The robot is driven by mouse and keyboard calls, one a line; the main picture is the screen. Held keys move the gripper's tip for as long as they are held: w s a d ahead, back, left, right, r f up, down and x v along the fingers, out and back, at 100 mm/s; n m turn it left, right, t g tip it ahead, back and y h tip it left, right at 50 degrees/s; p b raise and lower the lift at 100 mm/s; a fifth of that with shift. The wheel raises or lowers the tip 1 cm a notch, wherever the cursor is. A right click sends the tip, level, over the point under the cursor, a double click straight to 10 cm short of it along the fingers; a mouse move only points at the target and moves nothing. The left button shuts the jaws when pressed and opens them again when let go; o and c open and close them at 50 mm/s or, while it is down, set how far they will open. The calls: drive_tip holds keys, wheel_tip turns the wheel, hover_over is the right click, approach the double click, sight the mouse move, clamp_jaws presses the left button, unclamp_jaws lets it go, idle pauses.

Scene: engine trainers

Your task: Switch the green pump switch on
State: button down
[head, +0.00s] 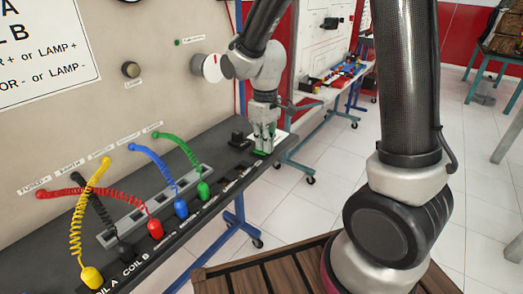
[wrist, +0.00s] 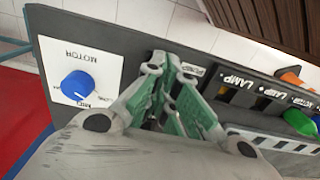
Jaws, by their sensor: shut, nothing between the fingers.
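My gripper (head: 264,145) points down at the far end of the black panel ledge (head: 222,150), its grey and green fingers closed together and empty. In the wrist view my gripper (wrist: 172,100) is over the dark panel, between the blue motor knob and the lamp sockets. A small label that seems to read PUMP (wrist: 194,70) lies just beside the fingers. The pump switch itself cannot be made out clearly; the fingers cover that spot, and their green parts blend with any green there. I cannot tell whether the fingertips touch it or which way it is set.
A blue motor knob (wrist: 77,86) on a white plate sits left of my gripper in the wrist view. A black knob (head: 240,138) stands close by. Yellow (head: 91,275), red (head: 155,228), blue (head: 181,207) and green (head: 203,190) plugs with coiled leads line the ledge.

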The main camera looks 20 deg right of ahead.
sight(269, 159)
drive_tip(key=shift+f, duration=0.4)
drive_tip(key=shift+r, duration=3.5)
drive_tip(key=shift+s+d+f+m+g, duration=0.15)
drive_tip(key=shift+s+d+f+m, duration=0.1)
drive_tip(key=shift+s, duration=0.25)
drive_tip(key=shift+s+d+f+m+g, duration=0.15)
drive_tip(key=shift+s+f+m, duration=0.1)
drive_tip(key=shift+s, duration=0.25)
drive_tip(key=s+d+r+m+t, duration=0.2)
drive_tip(key=s+d+r+m, duration=0.1)
drive_tip(key=s+d+r, duration=0.3)
drive_tip(key=s+d+r+m+t, duration=0.3)
drive_tip(key=s+d+r, duration=0.3)
drive_tip(key=s, duration=0.5)
drive_tip(key=shift+d, duration=1.05)
